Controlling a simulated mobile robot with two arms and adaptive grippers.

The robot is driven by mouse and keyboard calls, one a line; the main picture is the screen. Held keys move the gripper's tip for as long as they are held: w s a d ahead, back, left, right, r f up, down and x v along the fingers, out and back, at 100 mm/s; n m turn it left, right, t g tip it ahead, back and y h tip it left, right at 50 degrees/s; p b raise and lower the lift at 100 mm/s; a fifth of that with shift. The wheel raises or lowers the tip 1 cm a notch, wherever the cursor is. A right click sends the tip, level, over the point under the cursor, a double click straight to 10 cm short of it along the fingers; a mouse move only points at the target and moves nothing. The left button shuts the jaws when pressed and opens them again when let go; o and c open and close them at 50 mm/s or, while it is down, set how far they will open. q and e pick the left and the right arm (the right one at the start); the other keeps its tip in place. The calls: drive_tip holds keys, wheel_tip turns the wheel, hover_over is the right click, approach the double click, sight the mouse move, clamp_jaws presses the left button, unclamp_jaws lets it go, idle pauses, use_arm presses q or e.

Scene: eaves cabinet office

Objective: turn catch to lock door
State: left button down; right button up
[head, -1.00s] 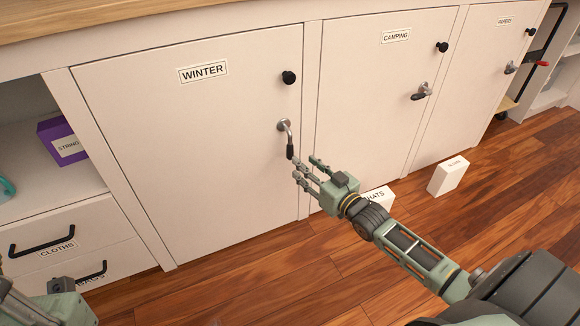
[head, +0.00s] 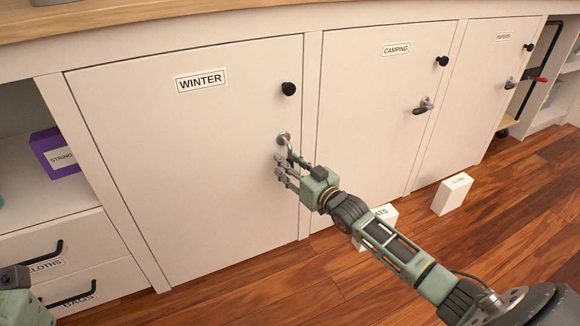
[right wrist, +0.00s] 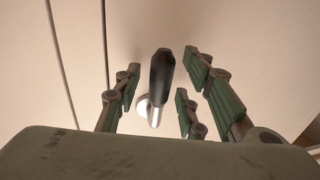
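The WINTER door (head: 190,160) is closed, flush with its frame. Its catch (head: 283,139) has a round silver base and a lever with a black grip, pointing down in the earlier head view. My right gripper (head: 284,170) is at the lever and hides its lower part. In the right wrist view the black grip (right wrist: 161,72) stands between the spread fingers (right wrist: 160,90), with gaps visible on both sides. My right gripper is open. My left gripper (head: 14,292) shows only partly at the lower left; its finger state is unclear.
A black knob (head: 288,89) sits above the catch. The CAMPING door (head: 375,130) and PAPERS door (head: 475,100) have similar catches. White boxes (head: 452,194) stand on the floor. A purple STRING box (head: 58,153) is on the open shelf, above drawers with black handles (head: 40,262).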

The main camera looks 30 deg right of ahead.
drive_tip(key=shift+c, duration=0.3)
clamp_jaws()
